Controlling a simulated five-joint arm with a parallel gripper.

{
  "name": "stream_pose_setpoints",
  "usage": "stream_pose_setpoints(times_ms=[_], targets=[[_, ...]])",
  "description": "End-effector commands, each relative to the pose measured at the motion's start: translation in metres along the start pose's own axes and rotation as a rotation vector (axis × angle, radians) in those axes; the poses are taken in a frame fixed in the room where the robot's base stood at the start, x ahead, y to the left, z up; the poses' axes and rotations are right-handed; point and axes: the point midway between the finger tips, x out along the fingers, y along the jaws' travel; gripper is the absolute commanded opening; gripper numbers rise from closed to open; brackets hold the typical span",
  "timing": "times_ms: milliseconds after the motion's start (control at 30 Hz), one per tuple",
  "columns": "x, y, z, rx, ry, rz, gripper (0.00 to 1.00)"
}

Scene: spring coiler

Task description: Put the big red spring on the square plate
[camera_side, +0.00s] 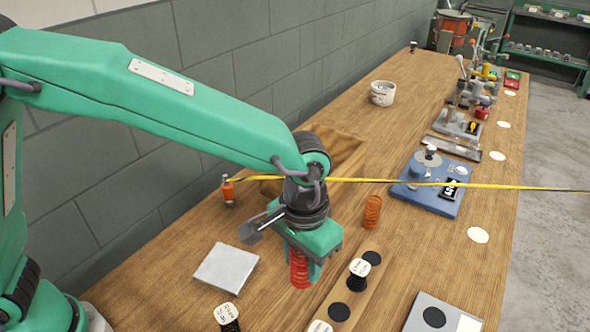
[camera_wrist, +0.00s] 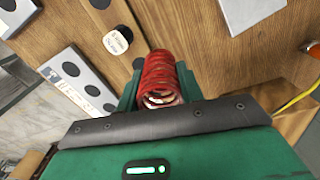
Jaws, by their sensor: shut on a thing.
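The big red spring (camera_side: 299,269) is upright between the jaws of my gripper (camera_side: 305,262), which is shut on it. In the wrist view the red spring (camera_wrist: 162,80) shows its coils between the two green fingers of my gripper (camera_wrist: 160,88). The square plate (camera_side: 226,268) is a flat light-grey slab on the table, to the left of the spring and apart from it. It also shows at the top of the wrist view (camera_wrist: 250,10), with nothing on it. I cannot tell whether the spring's lower end touches the table.
A smaller orange spring (camera_side: 372,212) stands to the right. A wooden strip (camera_side: 327,300) with black discs and a spool (camera_side: 359,273) lies close by. Another spool (camera_side: 228,316) stands in front of the plate. A yellow-black line (camera_side: 400,181) crosses the side view.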

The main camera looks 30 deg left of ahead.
Motion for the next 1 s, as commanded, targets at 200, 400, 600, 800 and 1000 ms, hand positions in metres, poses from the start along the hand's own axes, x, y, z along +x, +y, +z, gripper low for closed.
stream_pose_setpoints(times_ms=[200,400,600,800,1000], targets=[[-0.01,-0.021,0.025,-0.044,0.002,0.001,0.1],[-0.017,-0.046,0.057,-0.098,0.002,0.001,0.1],[-0.019,-0.069,0.089,-0.148,0.002,0.001,0.1],[-0.018,-0.084,0.111,-0.184,0.001,0.0,0.1],[-0.017,-0.09,0.12,-0.197,0.001,0.001,0.1]])
